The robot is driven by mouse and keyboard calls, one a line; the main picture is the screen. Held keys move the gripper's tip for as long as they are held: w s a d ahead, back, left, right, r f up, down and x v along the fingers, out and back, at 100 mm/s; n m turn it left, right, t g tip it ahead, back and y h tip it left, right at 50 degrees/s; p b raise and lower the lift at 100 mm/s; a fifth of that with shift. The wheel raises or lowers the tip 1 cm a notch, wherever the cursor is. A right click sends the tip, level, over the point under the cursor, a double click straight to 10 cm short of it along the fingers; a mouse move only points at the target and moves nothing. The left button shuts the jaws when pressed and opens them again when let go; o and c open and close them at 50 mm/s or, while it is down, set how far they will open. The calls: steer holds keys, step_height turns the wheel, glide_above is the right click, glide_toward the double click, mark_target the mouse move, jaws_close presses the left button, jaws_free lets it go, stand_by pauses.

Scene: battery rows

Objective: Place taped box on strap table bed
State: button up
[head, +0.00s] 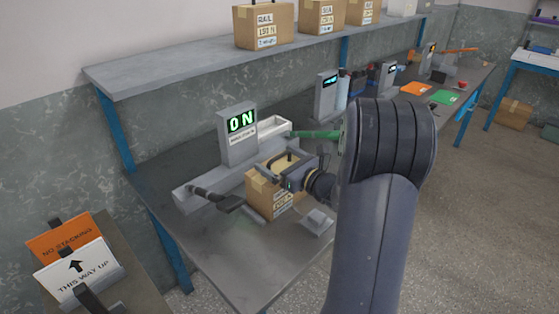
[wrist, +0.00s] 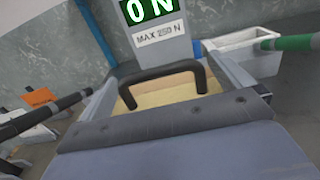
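A tan taped cardboard box (head: 275,197) with a printed label stands at the bench station in front of the grey gauge post (head: 238,135), which reads 0 N. My gripper (head: 280,168) is at the top of the box, its fingers spread along two opposite sides. In the wrist view, the tan box top (wrist: 185,98) fills the space between the fingers, with a black arched handle (wrist: 163,78) across it. I cannot tell whether the fingers press on the box. The strap table's grey bed (head: 195,190) runs behind the box; the box's underside is hidden.
A white bin (head: 272,127) and a green-handled tool (head: 318,134) lie behind the box. A black-ended bar (head: 215,197) sticks out at its left. A small grey block (head: 318,221) lies at its right. The bench front (head: 245,262) is clear. Boxes stand on the shelf (head: 200,62) above.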

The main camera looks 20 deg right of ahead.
steer(key=shift+r, duration=0.1)
steer(key=shift+s+d, duration=0.1)
steer(key=v, duration=1.1)
steer(key=shift+s+b, duration=0.3)
steer(key=shift+s, duration=0.05)
